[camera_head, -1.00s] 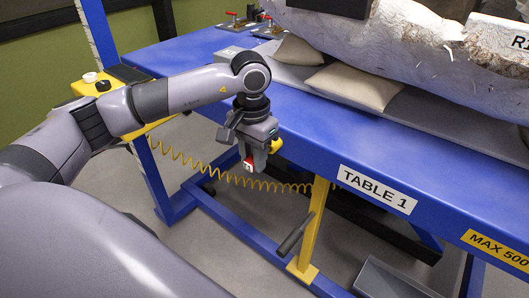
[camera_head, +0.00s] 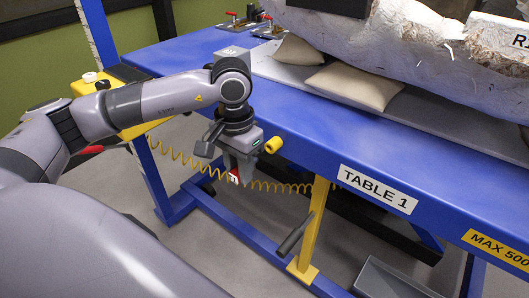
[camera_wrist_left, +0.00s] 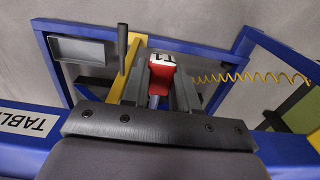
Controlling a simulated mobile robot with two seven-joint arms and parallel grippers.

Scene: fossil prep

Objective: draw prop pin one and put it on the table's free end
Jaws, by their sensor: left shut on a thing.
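My left gripper (camera_head: 240,172) hangs in front of the table's long front edge, below the top's level. It is shut on prop pin one (camera_head: 234,176), a red piece with a white face. A yellow round fitting (camera_head: 273,144) shows on the table edge, just right of the gripper. The blue table (camera_head: 185,55) has a bare free end at the far left. My right gripper is not in view.
A grey pad with beige cushions (camera_head: 352,86) and a large white-jacketed block (camera_head: 400,45) fill the table's right part. Red-handled clamps (camera_head: 245,20) stand at the back. A yellow post (camera_head: 313,222) with a dark lever and a yellow coiled cord (camera_head: 185,158) are below.

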